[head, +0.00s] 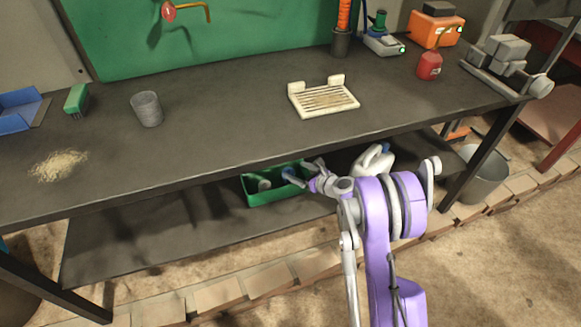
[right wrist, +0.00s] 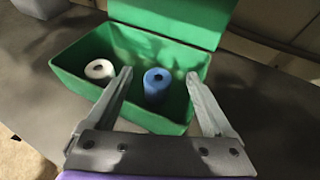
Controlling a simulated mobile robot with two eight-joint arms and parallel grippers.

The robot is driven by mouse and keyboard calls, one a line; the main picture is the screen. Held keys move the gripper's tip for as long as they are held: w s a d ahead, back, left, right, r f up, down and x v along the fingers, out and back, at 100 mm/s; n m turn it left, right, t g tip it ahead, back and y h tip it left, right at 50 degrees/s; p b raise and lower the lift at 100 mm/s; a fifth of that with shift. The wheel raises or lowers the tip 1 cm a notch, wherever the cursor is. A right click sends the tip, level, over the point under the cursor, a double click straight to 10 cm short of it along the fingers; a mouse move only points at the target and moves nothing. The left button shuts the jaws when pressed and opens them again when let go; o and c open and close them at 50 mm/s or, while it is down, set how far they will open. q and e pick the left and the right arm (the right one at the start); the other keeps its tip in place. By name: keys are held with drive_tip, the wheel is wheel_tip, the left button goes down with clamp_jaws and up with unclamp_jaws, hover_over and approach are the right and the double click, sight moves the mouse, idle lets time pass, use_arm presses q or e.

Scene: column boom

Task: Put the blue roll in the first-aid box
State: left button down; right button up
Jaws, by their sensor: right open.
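The green first-aid box (right wrist: 60,62) stands on the lower shelf with its lid up; it also shows in the head view (head: 262,199). The blue roll (right wrist: 158,88) is upright inside the box, right of a white roll. In the head view a bit of blue (head: 288,173) shows inside the box. My right gripper (right wrist: 157,76) is open over the box, its fingers to the left and right of the blue roll in the wrist view, with visible gaps. Whether the fingertips reach down to the roll's height I cannot tell. My left gripper is not in view.
The white roll (right wrist: 99,70) is in the box's left part. The bench top (head: 220,130) overhangs the lower shelf (head: 150,235). A white jug (head: 372,162) stands right of the box. The shelf left of the box is clear.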

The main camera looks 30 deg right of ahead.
drive_tip(key=a+v, duration=0.1)
drive_tip(key=v, duration=0.5)
drive_tip(key=s+a+r+n+g+y, duration=0.1)
drive_tip(key=s+a+r+n+g, duration=0.3)
drive_tip(key=a+n, duration=0.45)
drive_tip(key=s+a+r+n+g, duration=0.1)
drive_tip(key=s+a+r+n, duration=0.1)
drive_tip(key=s+a+n, duration=0.5)
drive_tip(key=s+a+n+g+h, duration=0.1)
drive_tip(key=s+a+n+g, duration=0.1)
drive_tip(key=s+n, duration=0.7)
drive_tip(key=s+a+r+n+g+h, duration=0.1)
drive_tip(key=s+a+n, duration=0.3)
drive_tip(key=s+n, duration=0.5)
drive_tip(key=shift+a+n+g+h+p, duration=0.25)
drive_tip(key=shift+n+g+h+p, duration=0.1)
drive_tip(key=shift+g+h+p, duration=0.2)
